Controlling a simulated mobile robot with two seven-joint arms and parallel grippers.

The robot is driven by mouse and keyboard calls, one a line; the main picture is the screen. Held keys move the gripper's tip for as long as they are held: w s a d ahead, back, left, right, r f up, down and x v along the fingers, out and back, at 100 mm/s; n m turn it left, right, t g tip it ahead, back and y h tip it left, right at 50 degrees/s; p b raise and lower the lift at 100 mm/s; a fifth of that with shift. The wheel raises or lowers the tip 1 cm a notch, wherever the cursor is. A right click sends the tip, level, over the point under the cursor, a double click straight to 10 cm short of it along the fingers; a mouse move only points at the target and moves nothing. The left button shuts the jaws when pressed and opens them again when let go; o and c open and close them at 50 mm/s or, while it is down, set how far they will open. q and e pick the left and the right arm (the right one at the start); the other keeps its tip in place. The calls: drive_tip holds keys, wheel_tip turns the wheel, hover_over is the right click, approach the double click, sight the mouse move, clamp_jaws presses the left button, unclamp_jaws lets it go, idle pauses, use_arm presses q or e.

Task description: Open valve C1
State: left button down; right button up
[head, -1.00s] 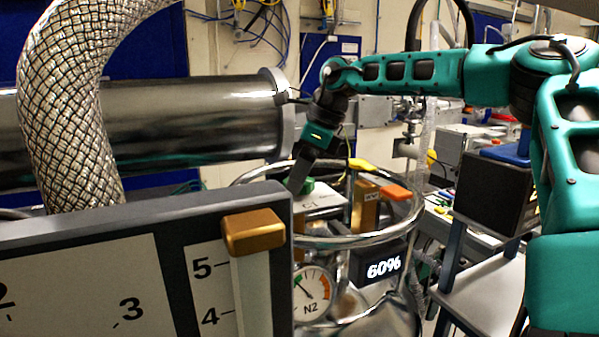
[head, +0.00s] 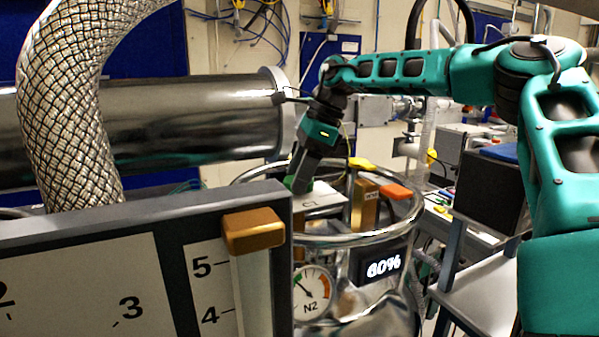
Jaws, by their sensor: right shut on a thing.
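Valve C1 has a green handle (head: 294,184) beside a white label plate (head: 322,200) on top of the silver vessel, inside its ring rail (head: 415,213). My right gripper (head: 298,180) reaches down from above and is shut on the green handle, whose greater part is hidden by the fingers. The label reads C1, partly blurred. A yellow handle (head: 361,164) and an orange handle (head: 396,191) stand to the right on the same vessel. My left gripper is not in view.
A grey panel with a scale and brass slider (head: 253,230) blocks the lower left. A braided hose (head: 70,110) and steel pipe (head: 190,120) lie behind it. The N2 gauge (head: 311,294) and a 60% display (head: 383,266) are on the vessel's front.

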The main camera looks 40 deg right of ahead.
drive_tip(key=o, duration=1.1)
drive_tip(key=shift+c, duration=0.2)
drive_tip(key=shift+r, duration=0.1)
drive_tip(key=v, duration=1.2)
drive_tip(key=shift+r, duration=0.4)
drive_tip(key=shift+d, duration=0.1)
